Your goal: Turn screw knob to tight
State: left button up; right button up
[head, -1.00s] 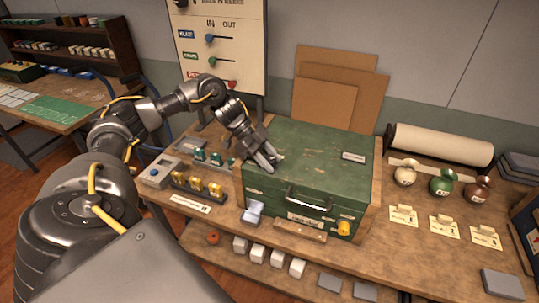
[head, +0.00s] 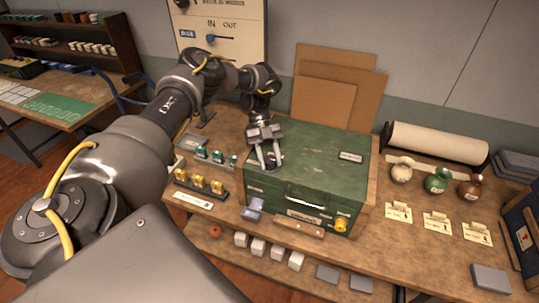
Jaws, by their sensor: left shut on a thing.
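A green box (head: 318,160) with a worn lid and a front handle stands on the wooden bench. My left gripper (head: 270,160) points down at the left part of its lid. The fingers are shut on a small dark thing at the lid, likely the screw knob, which they mostly hide. I cannot tell how tight it is. A yellow knob (head: 341,224) sits on the box's front at the lower right, apart from the gripper. My right gripper is not in view.
Yellow pieces (head: 200,182) on a rack and a blue-grey block (head: 253,209) lie left of the box. Three small vases (head: 436,181) with tags stand to the right. Brown boards (head: 325,100) lean behind. White blocks (head: 277,255) sit on the lower shelf.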

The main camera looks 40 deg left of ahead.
pick_arm(q)
jog(key=shift+m+g+y, duration=0.3)
jog(key=shift+m+g, duration=0.2)
jog(key=shift+m, duration=0.2)
jog(key=shift+f+b, duration=0.1)
jog(key=shift+b, duration=0.2)
jog(key=o, duration=1)
